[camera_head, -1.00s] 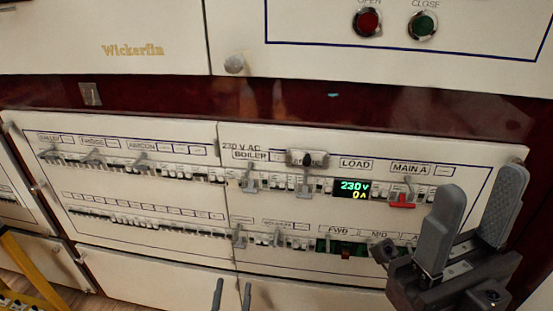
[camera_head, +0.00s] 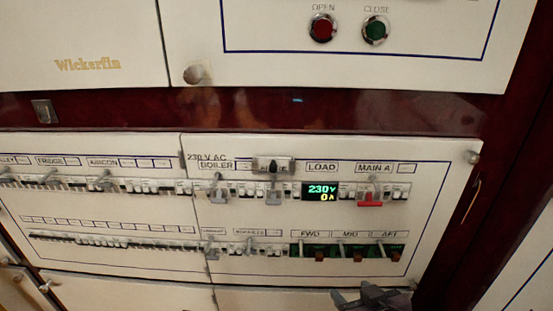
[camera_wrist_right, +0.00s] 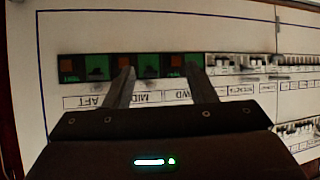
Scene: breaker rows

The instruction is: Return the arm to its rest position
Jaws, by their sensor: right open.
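My right gripper (camera_head: 372,298) shows only in part at the bottom edge of the head view, below the breaker panel (camera_head: 440,215). In the right wrist view its two fingers (camera_wrist_right: 160,80) stand apart with nothing held between them. Behind them is the green row of AFT, MID and FWD breakers (camera_wrist_right: 148,66), seen upside down. In the head view the same row (camera_head: 345,251) sits at the lower right of the panel, and the gripper looks clear of it. My left gripper is out of view.
A lit display (camera_head: 321,191) reads 230 V and 0 A. A red-handled MAIN A breaker (camera_head: 370,199) is right of it. Red (camera_head: 322,28) and green (camera_head: 376,30) buttons are on the upper panel. A dark red strip (camera_head: 300,112) runs between the panels.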

